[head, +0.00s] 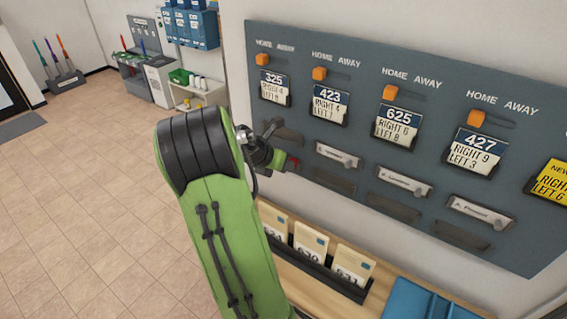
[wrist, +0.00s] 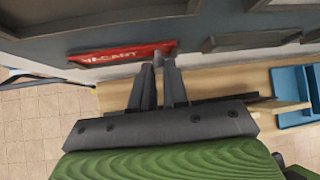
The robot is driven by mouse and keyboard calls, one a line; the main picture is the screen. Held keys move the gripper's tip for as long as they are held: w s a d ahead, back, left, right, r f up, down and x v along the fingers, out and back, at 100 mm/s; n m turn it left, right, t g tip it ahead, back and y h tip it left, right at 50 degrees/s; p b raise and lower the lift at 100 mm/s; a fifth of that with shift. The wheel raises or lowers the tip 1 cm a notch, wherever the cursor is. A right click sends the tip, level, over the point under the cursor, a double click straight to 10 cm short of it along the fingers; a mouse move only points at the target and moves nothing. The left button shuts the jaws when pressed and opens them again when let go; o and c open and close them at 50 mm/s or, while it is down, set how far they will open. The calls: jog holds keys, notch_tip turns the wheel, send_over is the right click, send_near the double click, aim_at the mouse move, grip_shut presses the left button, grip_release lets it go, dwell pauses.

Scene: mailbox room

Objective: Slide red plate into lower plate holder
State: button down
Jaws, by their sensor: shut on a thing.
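My gripper (wrist: 160,68) is shut on the small end tab of the red plate (wrist: 120,53), which reads VACANT. The plate lies lengthwise along the blue-grey board, to the left of the fingers in the wrist view. In the head view my gripper (head: 280,160) is at the board's lower left, and only a sliver of the red plate (head: 293,163) shows. An upper plate holder (head: 284,131) under the 325 card looks dark and empty. The lower holder of that column is hidden behind my gripper, so I cannot tell whether the plate is inside it.
Neighbouring columns have white name plates (head: 338,154) above dark, empty lower holders (head: 335,181). Orange sliders (head: 319,73) stick out above. A wooden shelf (head: 278,270) below holds a rack of cards (head: 310,251) and a blue tray (head: 425,300). The tiled floor at left is clear.

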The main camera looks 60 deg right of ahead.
jog(key=shift+f, duration=0.1)
jog(key=c, duration=0.7)
grip_release()
jog(key=shift+o, duration=0.2)
jog(key=w+a+p, duration=0.1)
jog(key=a, duration=0.7)
jog(key=shift+w, duration=0.15)
dwell(0.3)
